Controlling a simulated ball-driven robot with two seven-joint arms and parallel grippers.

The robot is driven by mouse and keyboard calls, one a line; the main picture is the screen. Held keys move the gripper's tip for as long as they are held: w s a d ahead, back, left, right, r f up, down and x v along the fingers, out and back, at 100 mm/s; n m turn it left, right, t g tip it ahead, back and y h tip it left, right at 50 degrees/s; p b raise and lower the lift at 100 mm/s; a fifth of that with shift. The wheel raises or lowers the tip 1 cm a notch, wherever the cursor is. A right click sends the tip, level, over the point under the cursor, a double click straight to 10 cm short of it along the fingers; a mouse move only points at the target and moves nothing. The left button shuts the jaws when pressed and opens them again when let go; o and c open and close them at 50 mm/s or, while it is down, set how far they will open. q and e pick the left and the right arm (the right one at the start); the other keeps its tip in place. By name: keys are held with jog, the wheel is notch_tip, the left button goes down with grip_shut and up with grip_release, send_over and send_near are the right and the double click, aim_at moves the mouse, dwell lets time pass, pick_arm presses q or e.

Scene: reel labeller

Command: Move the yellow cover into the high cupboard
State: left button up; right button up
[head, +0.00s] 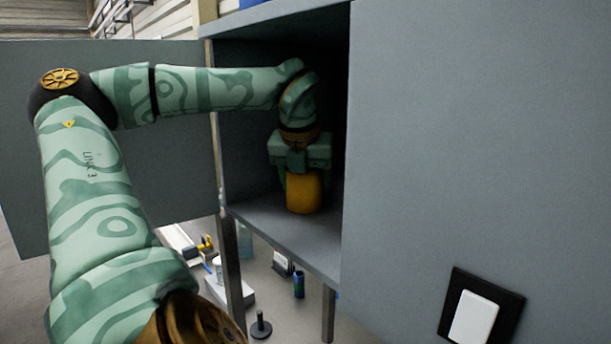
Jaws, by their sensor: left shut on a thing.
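The high cupboard (285,238) is a grey box on legs, open at the front on its left half. My left arm reaches in from the left. My left gripper (303,178) points down inside the cupboard and is shut on the yellow cover (304,193). The cover is upright, with its lower end at or just above the cupboard floor; I cannot tell whether it touches. Its upper part is hidden by the gripper. My right gripper is not in view.
A grey door panel (165,190) stands open at the left. A large grey panel (480,130) closes off the right side, with a white plate on a black frame (474,318) low on it. Below the cupboard are a blue can (299,285) and a black stand (261,326).

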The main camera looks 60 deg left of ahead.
pick_arm(q)
jog(key=shift+f, duration=0.1)
jog(key=shift+s+d, duration=0.15)
jog(key=shift+s, duration=0.1)
jog(key=shift+f+b, duration=0.15)
jog(key=shift+b, duration=0.2)
jog(key=o, duration=1.1)
jog(key=shift+w, duration=0.15)
